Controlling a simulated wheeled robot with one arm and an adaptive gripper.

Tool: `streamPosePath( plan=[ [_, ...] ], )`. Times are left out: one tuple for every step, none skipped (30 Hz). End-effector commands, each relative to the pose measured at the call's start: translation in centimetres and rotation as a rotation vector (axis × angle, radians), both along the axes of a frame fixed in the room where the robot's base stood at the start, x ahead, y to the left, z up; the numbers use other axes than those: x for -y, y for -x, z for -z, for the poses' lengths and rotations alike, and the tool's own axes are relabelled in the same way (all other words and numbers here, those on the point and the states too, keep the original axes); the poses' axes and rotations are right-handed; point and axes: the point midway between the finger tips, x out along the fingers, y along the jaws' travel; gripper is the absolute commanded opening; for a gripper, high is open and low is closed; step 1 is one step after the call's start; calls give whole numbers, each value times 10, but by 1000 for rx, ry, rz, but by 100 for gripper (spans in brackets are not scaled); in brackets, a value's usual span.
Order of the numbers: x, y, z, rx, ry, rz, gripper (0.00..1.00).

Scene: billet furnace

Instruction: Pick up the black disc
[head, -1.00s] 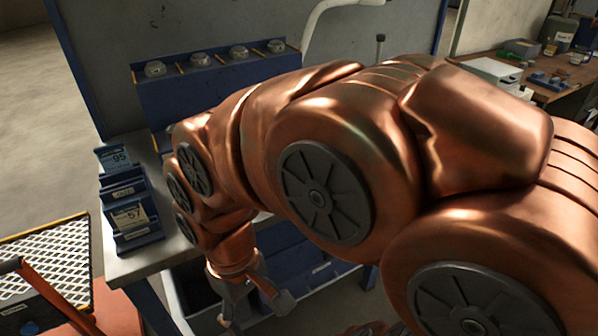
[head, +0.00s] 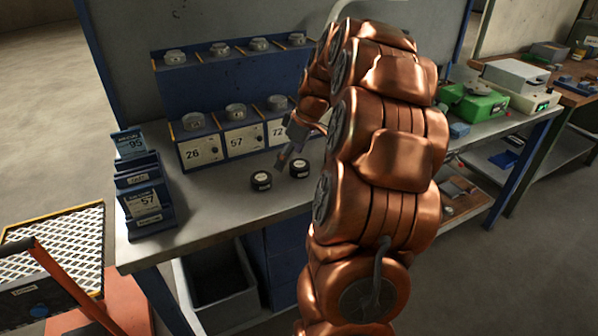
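Two small black discs with pale labels on their sides lie on the grey workbench (head: 215,210). One black disc (head: 261,181) is at the left, and the other black disc (head: 299,168) is a little behind it to the right. My gripper (head: 285,158) hangs above the bench close to the right disc, its visible fingertip just behind and between the discs. The arm hides part of the gripper, so its finger spacing and any contact are unclear. Both discs appear to rest on the bench.
Behind the discs stands a blue rack (head: 200,151) with numbered boxes and round metal pieces. A card holder (head: 146,205) stands at the left bench end. A grey bin (head: 217,290) is below. A green case (head: 472,104) sits right of my arm.

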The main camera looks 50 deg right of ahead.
Motion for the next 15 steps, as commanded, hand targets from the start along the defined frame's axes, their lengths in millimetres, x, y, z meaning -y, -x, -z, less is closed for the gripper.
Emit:
streamPosePath(
  plan=[
    [22,1,6,16,9,8,93],
    [33,1,7,24,15,8,93],
    [45,2,9,35,23,8,93],
    [52,2,10,42,28,7,93],
    [58,3,11,48,32,8,93],
    [65,4,12,54,38,7,93],
    [69,5,12,57,40,7,93],
    [71,5,13,60,42,7,93],
    [74,5,15,61,44,6,93],
    [75,4,16,62,45,4,93],
    [75,3,18,62,45,3,93],
    [75,2,21,62,45,3,93],
    [74,1,24,61,44,2,93],
    [74,0,27,59,43,2,93],
    [73,-2,31,59,44,2,93]
  ],
)
